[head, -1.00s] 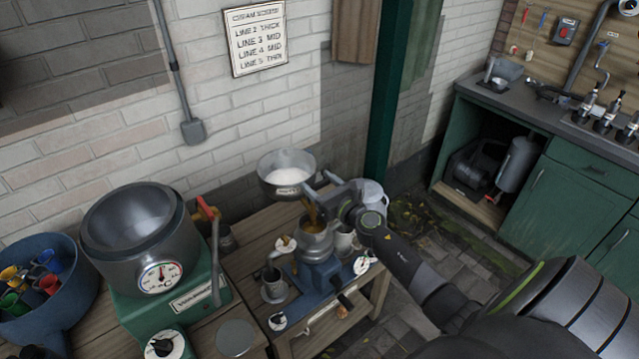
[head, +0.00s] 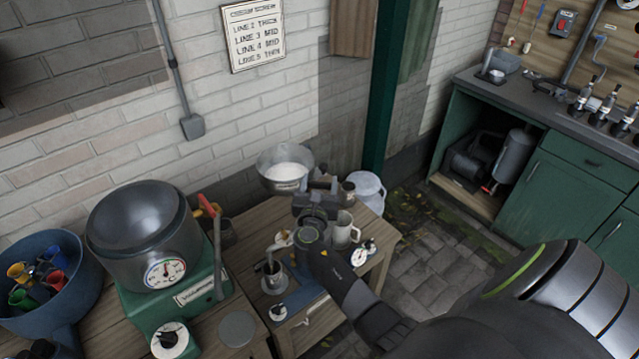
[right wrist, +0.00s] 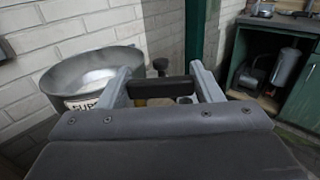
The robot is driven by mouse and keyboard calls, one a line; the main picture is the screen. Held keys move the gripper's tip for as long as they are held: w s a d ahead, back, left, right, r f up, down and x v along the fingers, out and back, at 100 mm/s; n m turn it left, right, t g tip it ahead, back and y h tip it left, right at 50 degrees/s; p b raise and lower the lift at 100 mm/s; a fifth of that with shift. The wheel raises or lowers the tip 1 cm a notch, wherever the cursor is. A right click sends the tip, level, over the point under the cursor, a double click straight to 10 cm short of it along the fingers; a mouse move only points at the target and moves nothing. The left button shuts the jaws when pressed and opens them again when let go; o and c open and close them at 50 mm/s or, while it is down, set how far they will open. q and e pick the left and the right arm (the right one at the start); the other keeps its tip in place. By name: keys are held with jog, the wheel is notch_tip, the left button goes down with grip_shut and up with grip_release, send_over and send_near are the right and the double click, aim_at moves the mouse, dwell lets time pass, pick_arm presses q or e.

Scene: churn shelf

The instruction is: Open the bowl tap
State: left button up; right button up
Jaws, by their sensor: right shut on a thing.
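The metal bowl (head: 271,184) with white liquid in it stands above the wooden stand, by the brick wall. It also shows at the left of the right wrist view (right wrist: 62,78), with a partly hidden label. My right gripper (head: 322,184) is just right of the bowl. In the right wrist view its fingers are shut on a dark bar, the tap handle (right wrist: 160,90), beside the bowl. The tap's spout and any flow below it are hidden behind my gripper and arm in the head view. My left gripper is not in view.
A metal cup (head: 343,232) stands close right of my right arm. A green machine with a large drum (head: 140,225) and a red lever (head: 210,205) stands further left.

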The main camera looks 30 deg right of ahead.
jog(key=m+g+h+b, duration=0.1)
jog(key=g, duration=0.1)
jog(key=m+g+h+b, duration=0.1)
jog(key=m+g+h, duration=0.2)
jog(key=shift+s+a+f+m+g+b, duration=0.15)
jog(key=shift+a+m+g+b, duration=0.15)
jog(key=shift+a+g+b, duration=0.1)
jog(key=shift+s+a+m+g+h+b, duration=0.15)
jog(key=shift+m+g+h+b, duration=0.4)
jog(key=shift+m+g+b, duration=0.7)
jog(key=shift+s+a+m+g+h+b, duration=0.15)
jog(key=shift+m+g+h+b, duration=0.55)
jog(key=shift+g, duration=1.15)
jog(key=shift+w+a+r+m, duration=0.1)
jog(key=shift+r+m, duration=0.1)
jog(key=shift+m, duration=0.15)
jog(key=o, duration=1)
notch_tip(320, 180, up, 10)
jog(key=shift+f, duration=0.1)
